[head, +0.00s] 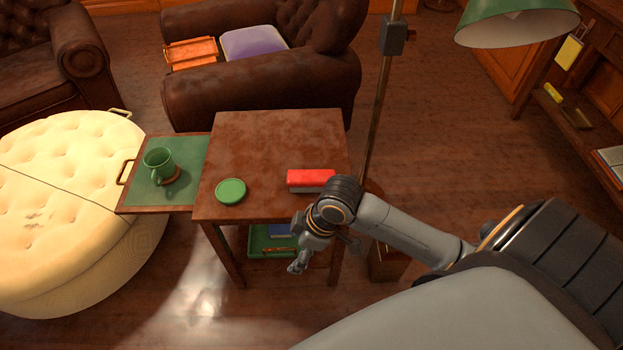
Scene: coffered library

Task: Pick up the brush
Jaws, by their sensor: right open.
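A red block-like thing (311,180) with a paler grey underside lies on the small wooden table (270,140), near its front right; it may be the brush, but I cannot tell for sure. A thin orange-brown item (278,250) lies in a green tray (257,243) on the shelf under the tabletop, and it could also be the brush. My right gripper (297,266) is open, low at the table's front, beside the shelf and below the red thing. It appears empty. My right forearm and wrist cover the table's front right corner. My left gripper is out of view.
A green round lid or coaster (230,191) lies on the tabletop. A green mug (159,165) stands on the pulled-out green leaf (188,150) at left. A cream ottoman (60,200), a brown armchair (260,95) and a lamp pole (376,120) surround the table.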

